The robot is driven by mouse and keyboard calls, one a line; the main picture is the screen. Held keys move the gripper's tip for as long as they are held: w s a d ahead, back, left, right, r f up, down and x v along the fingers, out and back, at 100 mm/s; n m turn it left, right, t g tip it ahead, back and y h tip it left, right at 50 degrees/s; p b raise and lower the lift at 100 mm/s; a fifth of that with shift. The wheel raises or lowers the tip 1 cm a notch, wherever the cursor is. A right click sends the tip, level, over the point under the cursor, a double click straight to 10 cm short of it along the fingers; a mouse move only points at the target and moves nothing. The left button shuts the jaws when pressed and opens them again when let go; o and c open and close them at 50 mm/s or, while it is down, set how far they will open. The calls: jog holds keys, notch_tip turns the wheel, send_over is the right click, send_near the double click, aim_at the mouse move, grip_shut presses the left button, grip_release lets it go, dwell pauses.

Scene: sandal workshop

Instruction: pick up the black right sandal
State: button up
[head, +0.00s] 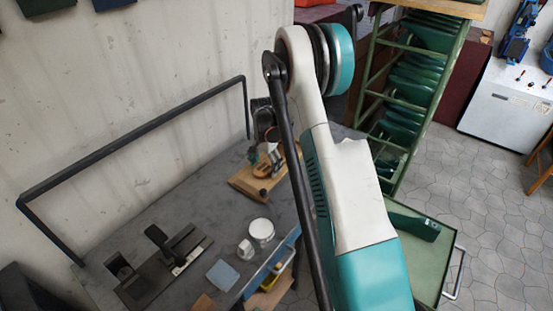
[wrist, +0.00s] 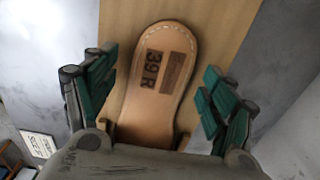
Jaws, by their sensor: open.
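In the wrist view a tan sandal footbed (wrist: 162,75) with a stitched edge and a dark "39R" stamp lies on a wooden board (wrist: 118,25). No strap or black part of it shows; its lower end is hidden behind my gripper's body. My gripper (wrist: 158,98) is open, with green-padded fingers on either side of the footbed and visible gaps to it. In the head view my gripper (head: 271,138) is above the wooden board (head: 242,183) on the grey bench. A small brown piece (head: 262,170) shows there, partly hidden, perhaps the sandal.
A black rail (head: 140,135) runs along the wall side of the bench. A dark lever tool (head: 165,262), a white tin (head: 261,230), a blue pad (head: 222,274) and a blue-edged tray (head: 270,266) stand nearer. A green rack (head: 397,95) and green trolley (head: 415,262) are at right.

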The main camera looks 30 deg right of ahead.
jog(key=c, duration=1.4)
jog(key=shift+r, duration=0.1)
